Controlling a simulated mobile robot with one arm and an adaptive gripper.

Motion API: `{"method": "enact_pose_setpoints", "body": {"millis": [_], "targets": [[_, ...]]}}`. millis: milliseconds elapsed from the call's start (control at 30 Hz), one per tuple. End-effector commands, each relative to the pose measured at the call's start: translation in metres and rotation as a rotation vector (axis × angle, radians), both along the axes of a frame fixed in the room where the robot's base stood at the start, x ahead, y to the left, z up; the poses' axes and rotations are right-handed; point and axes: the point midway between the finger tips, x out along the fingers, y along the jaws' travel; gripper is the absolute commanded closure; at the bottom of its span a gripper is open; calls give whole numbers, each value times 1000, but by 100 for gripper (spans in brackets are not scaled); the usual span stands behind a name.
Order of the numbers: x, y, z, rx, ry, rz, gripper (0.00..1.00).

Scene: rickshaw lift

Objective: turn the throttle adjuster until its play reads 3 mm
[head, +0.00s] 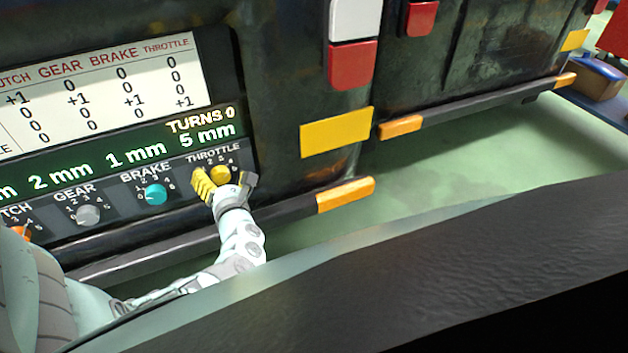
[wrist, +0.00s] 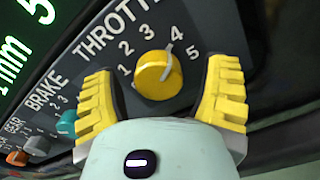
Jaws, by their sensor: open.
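The throttle adjuster is a round yellow knob (head: 221,174) on the dark panel under the label THROTTLE. The display (head: 207,136) above it reads 5 mm, with TURNS 0 over that. In the wrist view the knob (wrist: 158,75) has a pale pointer that leans up toward the 4 on its printed scale. My gripper (head: 226,181) is open, its yellow fingers on either side of the knob. In the wrist view my gripper (wrist: 163,84) shows a gap between each finger and the knob, so the knob is not gripped.
A teal BRAKE knob (head: 156,194) and a grey GEAR knob (head: 88,215) sit to the left, with an orange knob (wrist: 17,158) beyond. A printed table (head: 100,95) is above the display. A bumper bar with an orange end (head: 345,195) runs below. Green floor is open at right.

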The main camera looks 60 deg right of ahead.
Motion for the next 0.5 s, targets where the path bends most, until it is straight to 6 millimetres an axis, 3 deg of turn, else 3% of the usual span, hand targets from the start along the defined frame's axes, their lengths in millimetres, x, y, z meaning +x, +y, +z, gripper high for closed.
{"method": "enact_pose_setpoints", "body": {"millis": [267, 500], "targets": [[1, 0, 0, 0, 0, 2, 23], [1, 0, 0, 0, -1, 2, 48]]}}
